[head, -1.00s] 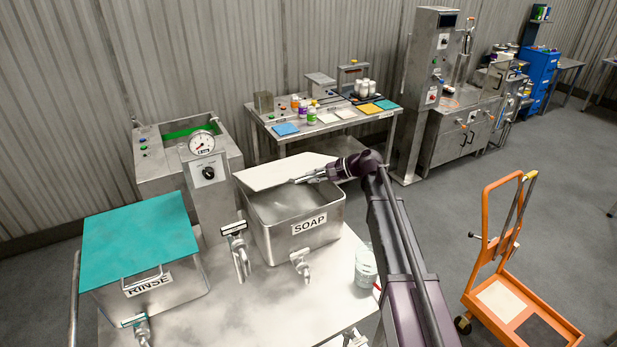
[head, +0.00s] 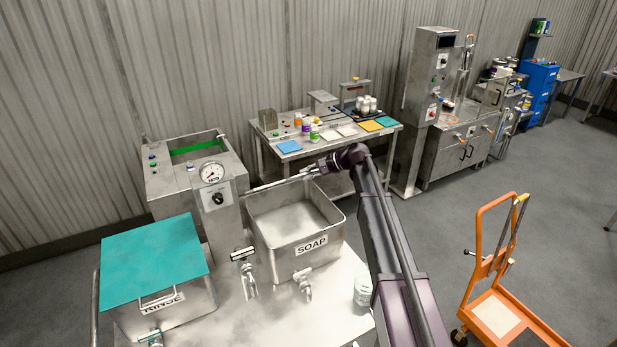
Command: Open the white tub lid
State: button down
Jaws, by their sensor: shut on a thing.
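The SOAP tub (head: 312,246) is a steel box on the steel table, and its inside shows, with a pale, cloudy surface. Its white lid (head: 278,183) is raised along the tub's back side and appears almost edge-on as a thin pale strip. My gripper (head: 312,171) is at the right end of the lid, beyond the tub's back right corner, and is shut on the lid. The fingertips are small and partly lost against the lid and the bench behind.
Left stands the RINSE tub with a closed teal lid (head: 153,258). A gauge post (head: 215,190) rises close behind the SOAP tub's left side. Taps (head: 302,285) stick out in front. A clear jar (head: 362,291) stands by my arm. An orange cart (head: 497,290) is at right.

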jog(key=w+a+r+p, duration=0.9)
jog(key=w+r+p, duration=0.2)
jog(key=w, duration=0.3)
jog(key=shift+w+r, duration=0.25)
jog(key=shift+r, duration=0.25)
jog(key=c, duration=0.7)
grip_release()
